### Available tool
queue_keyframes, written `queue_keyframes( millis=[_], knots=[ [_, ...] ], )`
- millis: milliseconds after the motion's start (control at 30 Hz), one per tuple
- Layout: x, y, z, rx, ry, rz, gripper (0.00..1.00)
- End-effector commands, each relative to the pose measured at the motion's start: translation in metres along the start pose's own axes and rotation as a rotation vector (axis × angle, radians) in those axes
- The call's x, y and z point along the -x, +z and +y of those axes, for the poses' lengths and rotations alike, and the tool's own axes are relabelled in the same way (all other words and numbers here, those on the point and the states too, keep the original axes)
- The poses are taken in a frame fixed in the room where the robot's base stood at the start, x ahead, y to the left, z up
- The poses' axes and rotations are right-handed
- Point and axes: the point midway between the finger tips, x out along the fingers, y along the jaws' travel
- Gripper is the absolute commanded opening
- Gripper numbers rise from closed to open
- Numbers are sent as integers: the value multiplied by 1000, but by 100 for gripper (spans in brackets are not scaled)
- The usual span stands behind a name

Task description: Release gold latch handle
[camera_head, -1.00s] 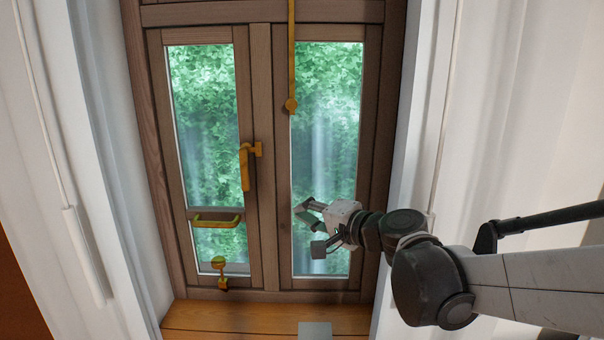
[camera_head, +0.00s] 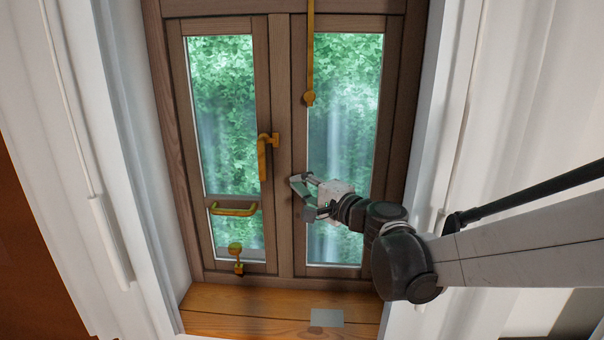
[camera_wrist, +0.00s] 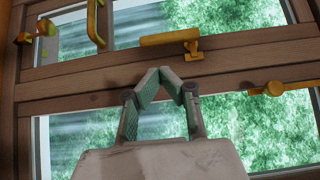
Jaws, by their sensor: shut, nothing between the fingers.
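The gold latch handle (camera_head: 262,160) is a lever on the middle stile of the wooden window, hanging down from its mount at the upper right. In the wrist view the latch handle (camera_wrist: 168,39) lies sideways, beyond the fingertips, with its mount at the right end. My gripper (camera_head: 298,194) is below and to the right of the handle in the head view, in front of the right pane's left edge. In the wrist view my gripper (camera_wrist: 159,70) has its fingertips together, empty and apart from the handle.
A gold pull handle (camera_head: 234,210) and a gold knob fitting (camera_head: 236,256) are lower on the left sash. A gold rod (camera_head: 310,60) with a round end hangs over the right pane. A wooden sill (camera_head: 245,302) runs below; white curtains flank the window.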

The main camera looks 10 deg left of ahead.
Motion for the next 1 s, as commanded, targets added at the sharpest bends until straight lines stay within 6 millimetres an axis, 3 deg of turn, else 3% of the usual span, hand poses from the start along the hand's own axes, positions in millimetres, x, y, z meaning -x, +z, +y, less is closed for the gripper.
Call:
queue_keyframes(
  millis=[600,1000],
  knots=[
    [-86,0,-1,1,0,-1,0],
    [-98,0,0,1,0,1,0]
  ],
)
